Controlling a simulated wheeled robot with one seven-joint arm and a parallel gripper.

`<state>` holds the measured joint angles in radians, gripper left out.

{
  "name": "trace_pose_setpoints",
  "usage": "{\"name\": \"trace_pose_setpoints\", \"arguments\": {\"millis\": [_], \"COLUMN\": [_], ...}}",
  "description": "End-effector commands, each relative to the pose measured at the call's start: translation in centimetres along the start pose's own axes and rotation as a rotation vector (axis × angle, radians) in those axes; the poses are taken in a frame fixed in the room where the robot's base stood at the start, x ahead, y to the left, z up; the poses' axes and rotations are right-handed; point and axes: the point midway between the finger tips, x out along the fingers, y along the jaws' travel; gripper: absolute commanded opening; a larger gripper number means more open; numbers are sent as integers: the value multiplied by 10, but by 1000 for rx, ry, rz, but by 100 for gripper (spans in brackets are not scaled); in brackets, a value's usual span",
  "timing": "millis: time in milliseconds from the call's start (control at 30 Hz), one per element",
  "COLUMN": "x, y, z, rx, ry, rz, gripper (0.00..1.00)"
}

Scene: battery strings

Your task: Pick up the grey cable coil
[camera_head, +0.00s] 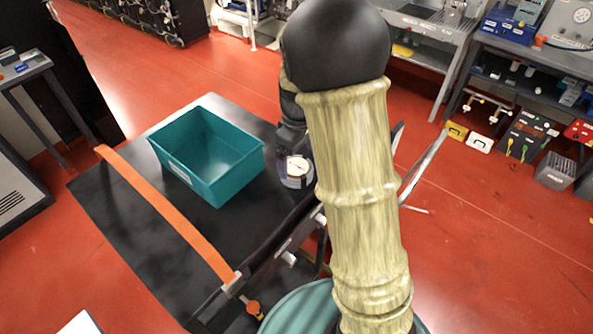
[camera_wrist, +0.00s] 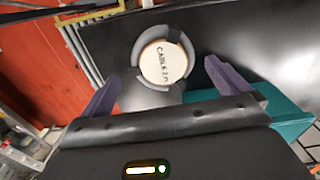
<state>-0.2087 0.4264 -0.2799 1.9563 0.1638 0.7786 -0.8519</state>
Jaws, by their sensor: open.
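The grey cable coil (camera_wrist: 187,42) is a grey ring around a pale round disc with dark lettering. It lies on a black surface in the wrist view, ahead of and between the fingers of my gripper (camera_wrist: 164,70). The two purple-grey fingers are spread wide, one to each side of the coil, and nothing is held. I cannot tell the height of the fingertips over it. In the head view the coil (camera_head: 296,183) lies on the black table, right of the teal bin, partly covered by my arm. My gripper is mostly hidden there.
The empty-looking teal bin (camera_head: 227,188) stands on the black table (camera_head: 120,215), left of the coil. It also shows in the wrist view (camera_wrist: 290,115). An orange strap (camera_head: 165,213) runs along the table's left side. Workbenches with equipment (camera_head: 490,75) stand at the back right.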

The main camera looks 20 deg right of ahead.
Motion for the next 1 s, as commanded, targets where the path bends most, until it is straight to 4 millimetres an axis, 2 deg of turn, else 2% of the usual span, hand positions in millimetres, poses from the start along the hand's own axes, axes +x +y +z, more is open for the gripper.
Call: {"name": "trace_pose_setpoints", "arguments": {"millis": [400,967,1000], "x": [47,50,50], "y": [-6,-6,-6], "z": [2,1,1], "rx": [1,0,0], "ry": [-3,-1,-1], "rz": [-3,-1,-1], "gripper": [100,100,94]}}
